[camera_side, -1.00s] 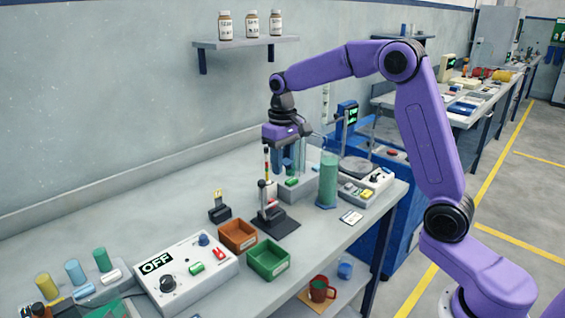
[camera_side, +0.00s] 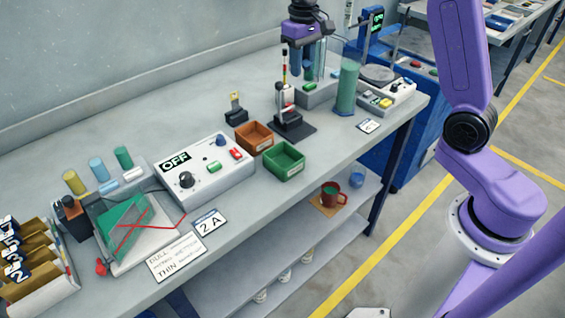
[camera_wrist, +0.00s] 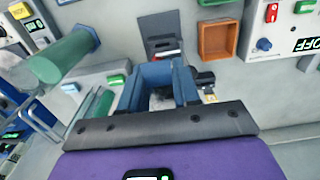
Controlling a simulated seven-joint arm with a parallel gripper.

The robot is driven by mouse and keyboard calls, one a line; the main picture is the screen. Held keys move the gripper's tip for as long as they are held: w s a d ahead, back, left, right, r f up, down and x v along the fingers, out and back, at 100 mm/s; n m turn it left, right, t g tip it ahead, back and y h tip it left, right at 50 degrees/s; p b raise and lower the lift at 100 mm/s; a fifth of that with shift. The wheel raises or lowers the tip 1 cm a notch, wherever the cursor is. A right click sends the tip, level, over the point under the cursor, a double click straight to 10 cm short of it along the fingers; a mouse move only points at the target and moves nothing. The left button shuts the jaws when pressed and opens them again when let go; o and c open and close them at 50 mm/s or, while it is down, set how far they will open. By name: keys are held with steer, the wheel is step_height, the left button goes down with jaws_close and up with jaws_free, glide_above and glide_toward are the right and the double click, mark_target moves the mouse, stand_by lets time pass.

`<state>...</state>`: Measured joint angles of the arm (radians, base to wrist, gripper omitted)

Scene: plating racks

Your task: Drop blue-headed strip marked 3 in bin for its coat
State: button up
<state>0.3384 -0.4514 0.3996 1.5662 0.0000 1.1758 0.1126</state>
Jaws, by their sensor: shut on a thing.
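My gripper (camera_side: 307,62) is over the back part of the bench, beside the upright stand (camera_side: 287,118) with its red, yellow and black banded post. In the wrist view its blue fingers (camera_wrist: 160,88) are shut on a blue piece (camera_wrist: 158,69), which looks like the blue head of the strip. The strip's number and the rest of it cannot be made out. An orange bin (camera_side: 254,139) and a green bin (camera_side: 284,163) stand in front of the stand, both seemingly empty. The orange bin also shows in the wrist view (camera_wrist: 234,40). Their labels are too small to read.
A white control box (camera_side: 206,172) reads OFF. A tall green cylinder (camera_side: 346,90) stands right of the stand. A rack of numbered items (camera_side: 35,265) is at the far left. Cards (camera_side: 177,258) lie at the front edge. A red mug (camera_side: 332,194) sits on the lower shelf.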

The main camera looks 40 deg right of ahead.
steer(key=s+a+f+g, duration=0.1)
steer(key=s+a+f, duration=0.6)
steer(key=a+f, duration=0.4)
steer(key=shift+s+a, duration=0.35)
steer(key=shift+a, duration=0.4)
steer(key=o, duration=1.1)
steer(key=shift+r, duration=0.1)
